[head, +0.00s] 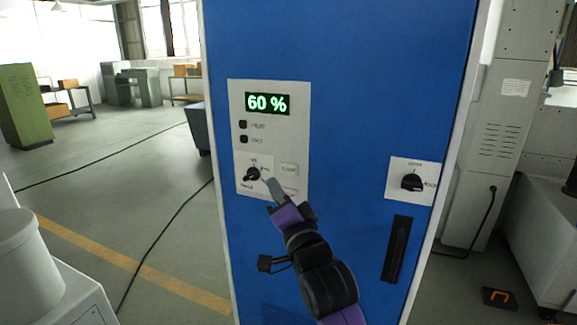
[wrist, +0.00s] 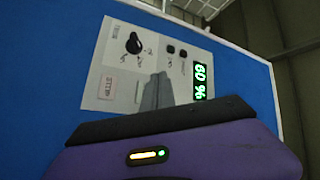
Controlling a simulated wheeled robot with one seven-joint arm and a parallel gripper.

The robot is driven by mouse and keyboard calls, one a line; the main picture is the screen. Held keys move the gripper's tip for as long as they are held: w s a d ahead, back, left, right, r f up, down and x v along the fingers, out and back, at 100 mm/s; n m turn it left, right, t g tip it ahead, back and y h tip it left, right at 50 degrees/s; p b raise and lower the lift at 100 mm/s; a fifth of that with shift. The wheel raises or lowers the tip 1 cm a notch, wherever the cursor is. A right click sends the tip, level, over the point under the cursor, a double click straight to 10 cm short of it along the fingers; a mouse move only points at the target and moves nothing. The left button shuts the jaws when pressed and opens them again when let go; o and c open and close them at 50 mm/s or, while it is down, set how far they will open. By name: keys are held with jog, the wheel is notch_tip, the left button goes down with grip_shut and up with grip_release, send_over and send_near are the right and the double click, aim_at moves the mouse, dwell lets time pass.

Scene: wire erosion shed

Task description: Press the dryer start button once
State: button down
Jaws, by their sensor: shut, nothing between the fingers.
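The dryer is a tall blue cabinet (head: 360,50) with a pale control panel (head: 275,140). A green rectangular button (head: 289,169) sits on the panel above a partly covered pink one (head: 290,193); their lettering is too small to read surely. The pink button shows clearly in the wrist view (wrist: 106,88). My gripper (head: 271,184) is shut and empty, its grey fingertips in front of the panel between the black knob (head: 252,174) and these buttons.
A green display (head: 267,103) reads 60 %, above two small dark buttons (head: 243,132). Another knob plate (head: 411,182) and a black handle (head: 397,249) are at right. A white round container (head: 28,255) stands at left. Cables cross the open floor.

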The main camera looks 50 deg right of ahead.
aim_at(281, 165)
jog(key=shift+w+d+p, duration=0.1)
jog(key=shift+w+d, duration=0.2)
jog(key=shift+d, duration=0.55)
jog(key=shift+w+d+p, duration=0.15)
jog(key=shift+w+d, duration=0.2)
jog(key=shift+d, duration=0.55)
jog(key=shift+w+d+p, duration=0.1)
jog(key=shift+w+d, duration=0.2)
jog(key=shift+d, duration=0.55)
jog(key=shift+d, duration=0.1)
jog(key=shift+w+d, duration=0.15)
jog(key=shift+d, duration=0.15)
jog(key=shift+w+d, duration=0.15)
jog(key=shift+d, duration=0.2)
dwell(0.6)
jog(key=shift+a+r, duration=0.1)
jog(key=shift+a, duration=0.05)
dwell(0.3)
jog(key=shift+s+a+p, duration=0.3)
jog(key=shift+a, duration=0.3)
